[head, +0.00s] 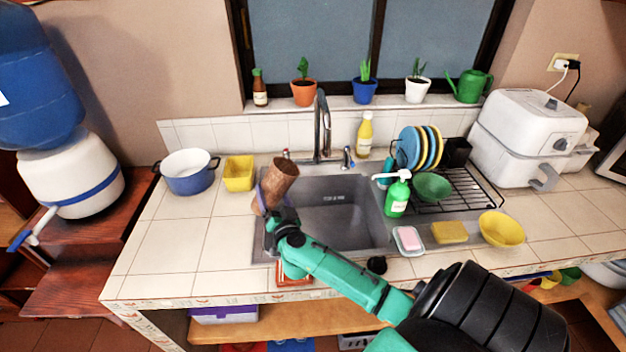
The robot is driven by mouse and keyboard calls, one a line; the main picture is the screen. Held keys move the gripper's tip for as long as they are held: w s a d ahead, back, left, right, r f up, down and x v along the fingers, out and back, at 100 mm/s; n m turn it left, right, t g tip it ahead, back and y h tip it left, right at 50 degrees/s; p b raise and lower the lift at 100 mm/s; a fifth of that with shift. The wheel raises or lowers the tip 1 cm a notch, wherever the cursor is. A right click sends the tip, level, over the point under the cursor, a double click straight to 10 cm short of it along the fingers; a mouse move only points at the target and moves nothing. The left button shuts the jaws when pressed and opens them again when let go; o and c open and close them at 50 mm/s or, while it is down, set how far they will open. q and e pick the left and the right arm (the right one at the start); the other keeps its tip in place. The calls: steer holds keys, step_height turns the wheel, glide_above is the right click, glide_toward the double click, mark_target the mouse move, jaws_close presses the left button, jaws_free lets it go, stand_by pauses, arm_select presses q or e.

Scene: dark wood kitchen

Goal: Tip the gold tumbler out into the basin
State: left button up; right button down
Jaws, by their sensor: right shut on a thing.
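The gold tumbler (279,180) looks brown-copper in this light. My right gripper (270,205) is shut on it and holds it above the left side of the basin. The tumbler is tilted, with its open end up and to the right; its lower end is partly hidden by the gripper. The grey steel basin (335,215) is sunk in the tiled counter, and the part of it that shows looks empty. I cannot see what is inside the tumbler. My left gripper is not in view.
The tall faucet (322,125) stands behind the basin. A blue pot (188,178) and yellow container (239,178) are to the left. A green soap bottle (397,197), dish rack (465,185), pink soap dish (408,240), sponge (450,232) and yellow bowl (501,229) are to the right.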

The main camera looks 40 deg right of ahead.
steer(key=p, duration=0.1)
steer(key=r+n+p, duration=0.1)
steer(key=p, duration=0.1)
steer(key=n+p, duration=0.1)
steer(key=shift+w+a+r, duration=0.25)
steer(key=shift+a, duration=0.1)
steer(key=shift+a+f+n, duration=0.1)
steer(key=shift+f+n, duration=0.8)
steer(key=shift+n, duration=0.1)
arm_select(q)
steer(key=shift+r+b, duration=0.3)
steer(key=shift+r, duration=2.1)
arm_select(e)
steer(key=shift+w+a+r+n+g+y, duration=0.1)
steer(key=shift+n+g+y, duration=0.05)
steer(key=shift+n, duration=0.45)
steer(key=shift+w+r+n+g+y, duration=0.1)
steer(key=shift+n+g+y, duration=0.05)
steer(key=shift+n, duration=0.45)
steer(key=shift+s, duration=0.15)
